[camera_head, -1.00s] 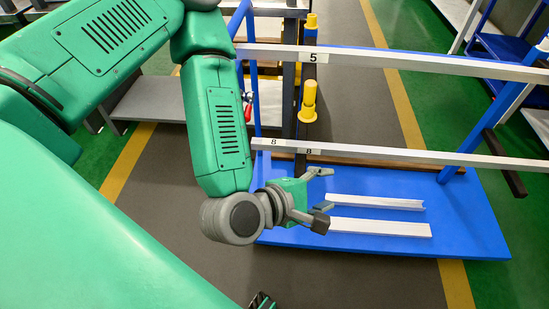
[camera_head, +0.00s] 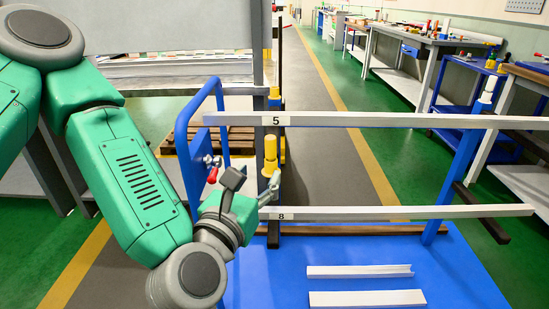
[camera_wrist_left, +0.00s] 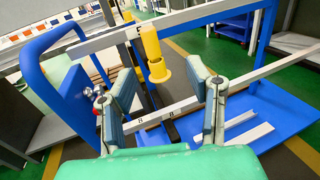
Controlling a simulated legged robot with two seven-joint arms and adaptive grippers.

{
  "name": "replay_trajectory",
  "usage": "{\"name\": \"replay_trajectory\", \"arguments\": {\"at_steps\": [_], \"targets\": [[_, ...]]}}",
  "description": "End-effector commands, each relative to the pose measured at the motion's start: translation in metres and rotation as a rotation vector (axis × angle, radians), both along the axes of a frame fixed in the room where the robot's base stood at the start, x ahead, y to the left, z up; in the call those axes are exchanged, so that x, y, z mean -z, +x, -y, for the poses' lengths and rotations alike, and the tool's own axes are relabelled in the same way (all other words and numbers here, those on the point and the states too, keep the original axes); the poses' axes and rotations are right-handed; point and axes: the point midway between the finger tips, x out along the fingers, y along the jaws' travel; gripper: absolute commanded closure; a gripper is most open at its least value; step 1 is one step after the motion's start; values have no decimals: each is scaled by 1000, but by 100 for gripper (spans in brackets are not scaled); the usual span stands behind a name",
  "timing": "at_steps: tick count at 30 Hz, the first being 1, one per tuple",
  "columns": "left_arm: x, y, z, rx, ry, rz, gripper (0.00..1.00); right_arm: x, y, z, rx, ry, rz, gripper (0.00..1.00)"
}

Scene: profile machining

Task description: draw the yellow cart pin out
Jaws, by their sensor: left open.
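The yellow pin (camera_head: 270,154) stands upright on the cart's dark post, between the upper rail marked 5 and the lower rail marked 8. It has a narrow top and a wider collar below. In the left wrist view the yellow pin (camera_wrist_left: 152,48) shows beyond the fingers, near the gap between them. My left gripper (camera_head: 252,183) is open and empty, just left of and below the pin in the head view. In the left wrist view its two fingers (camera_wrist_left: 163,88) are spread wide, with nothing between them. My right gripper is not in view.
The blue cart (camera_head: 450,275) carries long metal rails (camera_head: 400,120) and two white profiles (camera_head: 365,299) on its deck. A red-handled clamp (camera_head: 212,175) sits on the cart's blue end frame, close to my left gripper. Workbenches (camera_head: 410,60) stand at the far right.

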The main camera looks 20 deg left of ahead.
Motion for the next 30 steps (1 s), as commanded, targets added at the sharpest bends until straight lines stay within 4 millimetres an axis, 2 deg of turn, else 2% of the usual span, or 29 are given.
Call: {"name": "replay_trajectory", "arguments": {"at_steps": [1,3,7,12,18,24,30], "targets": [[2,3,-1,-4,2,7,55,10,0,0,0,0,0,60],[1,5,-5,-14,1,10,55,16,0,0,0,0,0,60],[3,34,-7,-19,-6,9,55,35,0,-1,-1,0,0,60],[-1,67,-3,-17,1,5,55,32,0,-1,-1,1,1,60],[-2,98,0,-15,2,4,55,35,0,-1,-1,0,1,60],[-1,113,-2,-14,0,2,55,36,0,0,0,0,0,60],[-1,115,-3,-14,-2,1,55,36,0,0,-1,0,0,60]]}}
